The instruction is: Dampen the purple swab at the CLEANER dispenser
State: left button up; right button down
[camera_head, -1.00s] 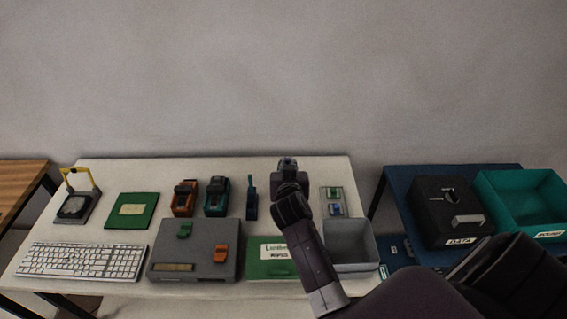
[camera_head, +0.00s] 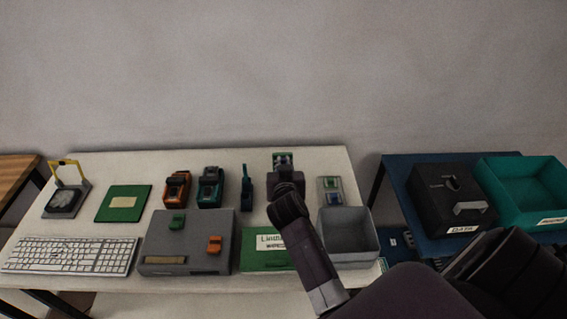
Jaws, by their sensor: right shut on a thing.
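My right gripper (camera_head: 283,169) is over the back of the white table (camera_head: 120,170), right of centre, seen from behind. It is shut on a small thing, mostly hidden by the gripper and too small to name. A small green and pale patch shows at its tip; I cannot tell if it is held or stands behind. No purple swab can be made out. No CLEANER label is readable. An orange and black device (camera_head: 177,188), a teal and black device (camera_head: 210,187) and a slim blue upright thing (camera_head: 246,188) stand left of the gripper. My left gripper is not in view.
A small tray (camera_head: 330,182) and a grey open bin (camera_head: 348,258) are right of my arm. A grey box (camera_head: 188,244), a green labelled block (camera_head: 263,262), a green board (camera_head: 123,218) and a keyboard (camera_head: 70,254) lie left. A black DATA box (camera_head: 432,200) and teal bin (camera_head: 500,188) stand right.

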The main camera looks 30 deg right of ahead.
jog(key=shift+f, duration=0.2)
dwell(0.4)
jog(key=shift+f+b, duration=0.4)
jog(key=shift+b, duration=0.05)
dwell(0.6)
notch_tip(320, 180, up, 7)
jog(key=p, duration=0.6)
jog(key=shift+r, duration=0.1)
dwell(0.8)
